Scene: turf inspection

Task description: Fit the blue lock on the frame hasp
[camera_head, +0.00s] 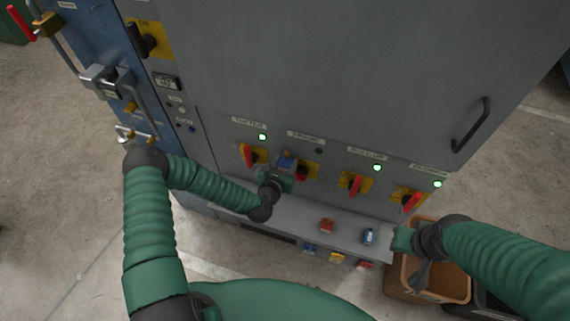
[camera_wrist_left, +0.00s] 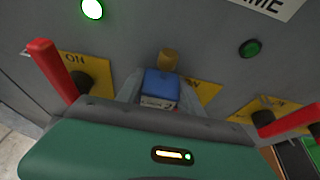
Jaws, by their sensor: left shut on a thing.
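My left gripper (camera_head: 284,168) is shut on a blue lock (camera_head: 286,161) in front of the frame switch (camera_head: 309,170). In the left wrist view the blue lock (camera_wrist_left: 160,88), with a white label, sits between the grey fingers. A brass cylindrical part (camera_wrist_left: 168,60) shows just beyond it against the yellow plate. Whether the lock touches or passes through the hasp is hidden. The frame lamp (camera_head: 319,151) is dark. My right gripper (camera_head: 404,239) is near the shelf's right end, beside a brown bin; its fingers cannot be made out.
A red lock (camera_head: 326,225) and another blue lock (camera_head: 369,236) stand on the shelf (camera_head: 290,214). Red-handled switches (camera_head: 354,183) flank the frame switch, with lit lamps above. The brown bin (camera_head: 393,285) stands on the floor at right. Metal hasps and a brass padlock (camera_head: 47,25) are at upper left.

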